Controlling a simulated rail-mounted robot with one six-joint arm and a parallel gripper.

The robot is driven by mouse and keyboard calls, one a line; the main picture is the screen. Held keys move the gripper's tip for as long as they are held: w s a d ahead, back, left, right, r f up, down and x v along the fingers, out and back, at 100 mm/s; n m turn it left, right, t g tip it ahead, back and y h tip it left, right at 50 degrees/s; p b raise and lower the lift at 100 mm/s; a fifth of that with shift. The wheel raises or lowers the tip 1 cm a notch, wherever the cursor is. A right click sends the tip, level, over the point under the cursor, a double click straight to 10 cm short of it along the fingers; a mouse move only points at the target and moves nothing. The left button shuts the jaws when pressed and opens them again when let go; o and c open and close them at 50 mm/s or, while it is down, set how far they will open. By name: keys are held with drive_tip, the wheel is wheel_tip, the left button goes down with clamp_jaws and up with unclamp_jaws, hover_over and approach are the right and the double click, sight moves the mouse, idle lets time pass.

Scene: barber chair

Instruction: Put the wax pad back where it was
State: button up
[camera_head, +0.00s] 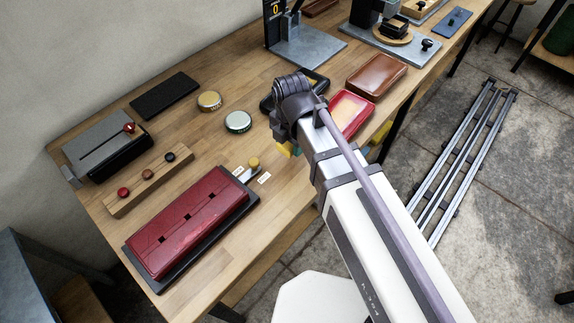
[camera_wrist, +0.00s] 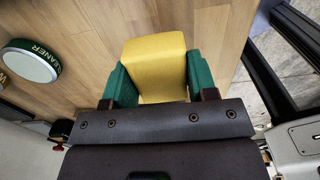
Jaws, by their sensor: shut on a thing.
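The wax pad, a plain yellow block (camera_wrist: 155,58), sits between the two green-padded fingers of my gripper (camera_wrist: 158,80) in the wrist view. The fingers are shut on its sides. Wooden tabletop shows beyond it; I cannot tell how high it is held. In the head view my arm hides most of my gripper (camera_head: 288,149), and only a little yellow and green shows beneath the wrist. Two round tins, one yellow-lidded (camera_head: 209,101) and one green-rimmed (camera_head: 238,121), stand left of it. The green tin (camera_wrist: 32,62) reads "CLEANER" in the wrist view. The pad's former place is not identifiable.
A small yellow-topped item (camera_head: 253,162) stands beside white labels. A red case (camera_head: 190,222) lies at the front left, near a wooden rack (camera_head: 148,183) with knobs. A red tray (camera_head: 350,112) and brown case (camera_head: 377,75) lie right of my wrist. Bare tabletop shows between the tins and red case.

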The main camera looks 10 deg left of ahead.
sight(290, 161)
wheel_tip(290, 161, down, 6)
drive_tip(key=b, duration=0.4)
drive_tip(key=shift+f, duration=0.15)
drive_tip(key=shift+r, duration=0.25)
drive_tip(key=shift+f, duration=0.2)
drive_tip(key=o, duration=0.8)
drive_tip(key=shift+o, duration=0.2)
drive_tip(key=shift+r, duration=0.15)
wheel_tip(290, 161, up, 12)
drive_tip(key=p, duration=1.2)
drive_tip(key=shift+r, duration=0.2)
drive_tip(key=shift+f, duration=0.15)
